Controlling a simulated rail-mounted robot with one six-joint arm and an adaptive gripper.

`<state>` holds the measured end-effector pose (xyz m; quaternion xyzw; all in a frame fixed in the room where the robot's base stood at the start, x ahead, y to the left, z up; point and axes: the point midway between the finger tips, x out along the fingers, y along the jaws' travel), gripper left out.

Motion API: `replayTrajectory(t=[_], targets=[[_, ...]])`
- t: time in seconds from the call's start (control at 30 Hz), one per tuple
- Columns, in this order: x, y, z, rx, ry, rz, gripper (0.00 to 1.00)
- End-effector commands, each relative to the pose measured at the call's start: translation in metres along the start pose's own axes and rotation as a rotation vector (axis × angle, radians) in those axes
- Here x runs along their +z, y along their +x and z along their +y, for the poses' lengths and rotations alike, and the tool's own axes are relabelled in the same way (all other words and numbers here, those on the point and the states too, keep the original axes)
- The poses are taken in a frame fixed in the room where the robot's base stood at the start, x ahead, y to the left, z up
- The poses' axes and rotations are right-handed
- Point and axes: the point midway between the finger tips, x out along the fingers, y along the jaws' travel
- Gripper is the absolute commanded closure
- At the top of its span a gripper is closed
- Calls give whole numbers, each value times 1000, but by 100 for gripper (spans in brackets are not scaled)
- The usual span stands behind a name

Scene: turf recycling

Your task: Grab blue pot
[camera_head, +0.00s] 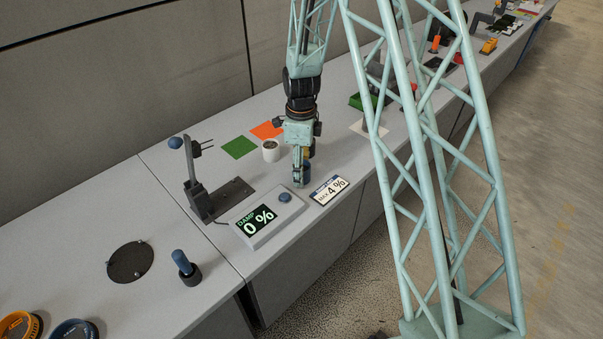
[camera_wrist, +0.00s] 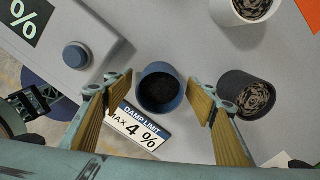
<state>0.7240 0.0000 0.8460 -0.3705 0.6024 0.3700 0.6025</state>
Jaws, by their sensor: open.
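The blue pot (camera_wrist: 158,90) is a small round cup with dark contents. In the wrist view it stands upright between the fingers of my gripper (camera_wrist: 159,100), which are open with a gap on each side of it. In the head view my gripper (camera_head: 302,180) points down at the bench, and the blue pot (camera_head: 306,171) is partly hidden behind the fingers.
A white pot (camera_head: 271,151) and, in the wrist view, a dark grey pot (camera_wrist: 246,94) stand close by. The damp meter (camera_head: 268,217) and the damp limit sign (camera_head: 329,191) lie near the front edge. Green (camera_head: 239,147) and orange (camera_head: 267,130) squares lie behind.

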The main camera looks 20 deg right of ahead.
Motion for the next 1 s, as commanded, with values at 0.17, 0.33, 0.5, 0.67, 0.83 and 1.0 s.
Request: replayTrajectory(t=[0.17,0.33,0.5,0.67,0.83,1.0], targets=[[0,0,0,0,0,0,48],[0,0,0,0,0,0,57],[0,0,0,0,0,0,72],[0,0,0,0,0,0,76],[0,-1,0,0,0,0,76],[0,-6,0,0,0,0,76]])
